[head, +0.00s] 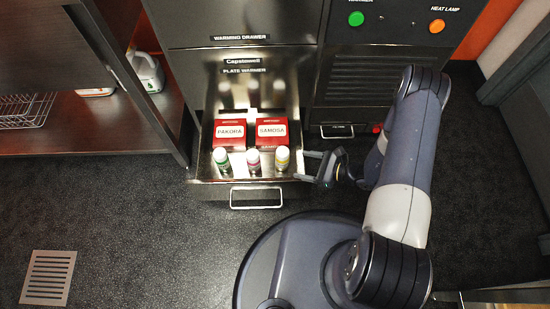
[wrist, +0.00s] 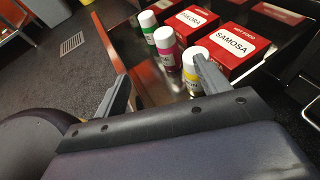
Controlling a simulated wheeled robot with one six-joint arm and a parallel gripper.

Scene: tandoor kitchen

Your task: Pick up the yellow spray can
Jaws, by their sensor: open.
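The yellow spray can (head: 282,158) stands upright in an open drawer, rightmost in a row of three cans. It has a white top and a yellow band. My gripper (head: 305,166) is open and empty, just right of the can near the drawer's right wall. In the wrist view the yellow can (wrist: 189,72) shows beyond the open gripper (wrist: 161,68), close to the right finger, which hides part of it. I cannot tell whether they touch.
A pink can (head: 253,160) and a green can (head: 221,159) stand to its left. Behind them are the red pakora box (head: 230,143) and samosa box (head: 271,143). The drawer (head: 205,173) has a front handle (head: 256,206). The floor at left is clear around a drain grate (head: 48,277).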

